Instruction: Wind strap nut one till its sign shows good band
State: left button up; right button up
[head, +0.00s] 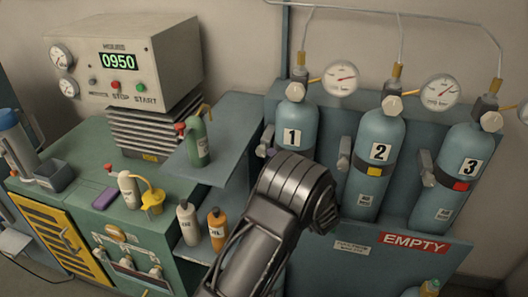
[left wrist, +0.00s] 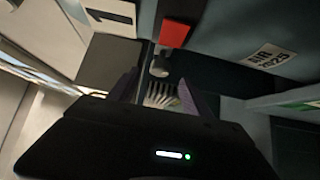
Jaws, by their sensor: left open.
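Cylinder one (head: 294,122) stands leftmost in the rack, its lower part and strap front hidden behind my left arm. Strap nut one (head: 266,141) shows as a grey handle at its left side. In the left wrist view, the sign of strap one (left wrist: 175,34) is red, and a small light-grey knob (left wrist: 160,68), apparently the strap nut, sits just below it. My left gripper (left wrist: 158,82) is open, its two dark fingers pointing toward the knob, one on either side in the picture. Contact cannot be told. The fingers are hidden in the head view. My right gripper is not in view.
Cylinder two (head: 378,155) has a yellow sign; cylinder three (head: 453,177) has a red one. Gauges and pipes run above them. A shelf with a green bottle (head: 197,140) and a green cabinet (head: 95,160) stand left. An EMPTY plate (head: 413,242) is at the rack's front.

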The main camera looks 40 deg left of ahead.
aim_at(264, 154)
pick_arm(q)
jog(key=p+x, duration=0.2)
jog(key=x, duration=0.5)
jog(key=shift+w+a+p, duration=0.1)
jog(key=shift+a+p, duration=0.15)
jog(key=shift+p, duration=0.05)
jog(key=shift+c, duration=0.4)
grip_shut()
